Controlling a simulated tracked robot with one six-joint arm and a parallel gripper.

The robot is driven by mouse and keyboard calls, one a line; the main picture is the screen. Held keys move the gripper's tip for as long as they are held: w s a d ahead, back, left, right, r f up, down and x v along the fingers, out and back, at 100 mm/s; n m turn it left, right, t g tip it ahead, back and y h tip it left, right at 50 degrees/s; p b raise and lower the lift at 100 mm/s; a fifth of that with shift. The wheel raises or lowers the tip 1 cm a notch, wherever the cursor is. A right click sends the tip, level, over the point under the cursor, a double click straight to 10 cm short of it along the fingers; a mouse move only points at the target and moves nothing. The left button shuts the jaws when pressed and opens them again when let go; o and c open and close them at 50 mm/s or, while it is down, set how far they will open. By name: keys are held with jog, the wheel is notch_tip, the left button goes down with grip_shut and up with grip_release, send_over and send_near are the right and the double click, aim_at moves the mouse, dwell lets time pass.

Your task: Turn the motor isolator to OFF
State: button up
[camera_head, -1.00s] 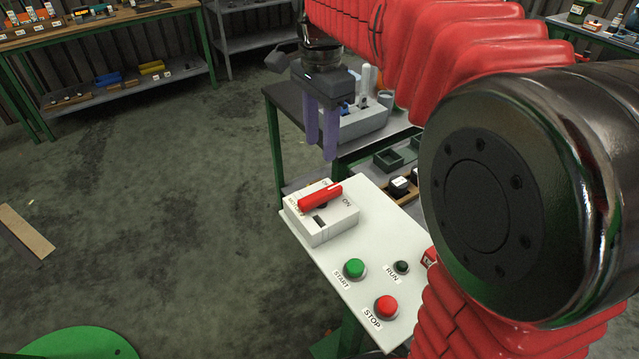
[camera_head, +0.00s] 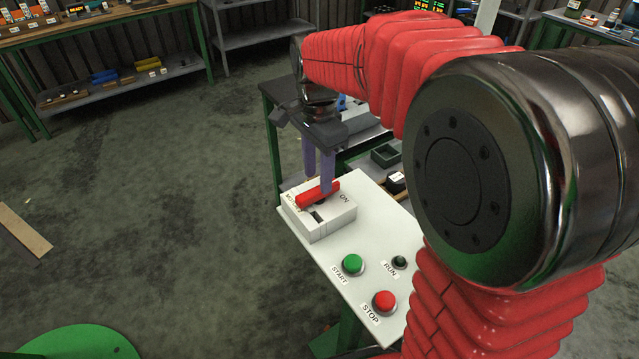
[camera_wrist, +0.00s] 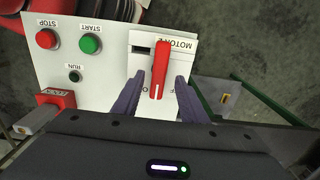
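The motor isolator (camera_head: 326,222) is a white box on a white control panel (camera_head: 385,235), with a red bar handle (camera_head: 313,197) across its top. In the head view the handle's right end lies near the ON label. In the wrist view the red handle (camera_wrist: 160,68) points towards my gripper and sits between the two purple fingers. My gripper (camera_head: 317,180) points down at the handle from behind. Its fingers (camera_wrist: 160,100) are apart, with a gap on each side of the handle. The OFF label cannot be read clearly.
The panel carries a green START button (camera_head: 352,264), a red STOP button (camera_head: 384,301) and a small dark RUN lamp (camera_head: 399,262). A red LOCK-labelled part (camera_wrist: 58,97) sits at the panel's edge in the wrist view. A table with trays (camera_head: 384,155) stands behind.

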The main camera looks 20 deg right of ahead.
aim_at(318, 188)
jog(key=shift+f, duration=1.85)
jog(key=shift+c, duration=0.3)
jog(key=c, duration=0.9)
jog(key=shift+d, duration=0.15)
grip_shut()
